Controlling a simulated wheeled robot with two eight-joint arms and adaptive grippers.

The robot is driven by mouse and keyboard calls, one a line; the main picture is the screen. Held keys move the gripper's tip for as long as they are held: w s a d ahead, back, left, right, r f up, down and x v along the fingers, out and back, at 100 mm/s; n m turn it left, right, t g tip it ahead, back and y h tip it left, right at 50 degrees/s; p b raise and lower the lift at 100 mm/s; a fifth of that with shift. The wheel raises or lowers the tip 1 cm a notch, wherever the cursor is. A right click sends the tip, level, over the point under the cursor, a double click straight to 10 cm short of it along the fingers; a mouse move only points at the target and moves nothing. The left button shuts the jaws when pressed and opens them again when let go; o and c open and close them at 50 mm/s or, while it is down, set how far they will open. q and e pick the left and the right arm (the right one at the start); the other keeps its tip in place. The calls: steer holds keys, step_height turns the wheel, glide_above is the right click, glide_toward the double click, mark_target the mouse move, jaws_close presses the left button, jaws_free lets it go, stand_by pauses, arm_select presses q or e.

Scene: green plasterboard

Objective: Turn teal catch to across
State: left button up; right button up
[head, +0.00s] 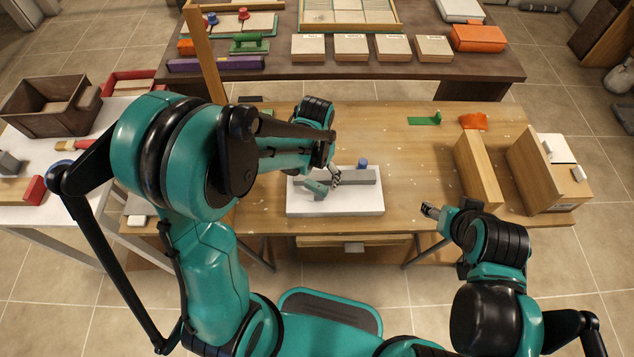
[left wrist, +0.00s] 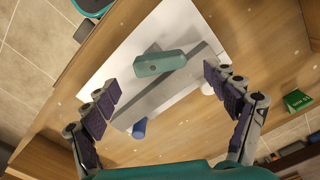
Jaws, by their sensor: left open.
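The teal catch (head: 316,188) is a rounded bar on a white board (head: 350,205) on the wooden bench. In the left wrist view the teal catch (left wrist: 160,64) lies at a slant to a grey strip (left wrist: 200,54) that crosses the board, and covers part of it. A blue knob (left wrist: 139,128) stands beside the strip; it also shows in the head view (head: 362,163). My left gripper (head: 335,178) is open above the board, its fingers spread on either side of the catch, apparently not touching it. My right gripper (head: 430,210) hangs at the bench's front edge, its jaws too small to judge.
Wooden upright boards (head: 478,172) stand on the right of the bench. A green piece (head: 425,119) and an orange piece (head: 473,121) lie at the back right. A dark table (head: 350,71) with boxes is behind. The bench between the white board and the upright boards is clear.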

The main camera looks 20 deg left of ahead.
mark_target(319, 183)
arm_select(q)
steer(key=shift+f+b, duration=0.45)
steer(key=shift+f, duration=1.4)
steer(key=shift+c, duration=0.3)
steer(key=c, duration=1.1)
steer(key=m, duration=0.3)
steer(key=m+b, duration=0.1)
steer(key=m, duration=0.1)
steer(key=shift+w+d+m, duration=0.15)
steer(key=shift+w+m, duration=0.05)
steer(key=shift+m, duration=0.2)
steer(key=m, duration=0.3)
steer(key=m+b, duration=0.1)
steer(key=m, duration=0.2)
steer(key=shift+w+d, duration=0.15)
steer(key=shift+d, duration=0.05)
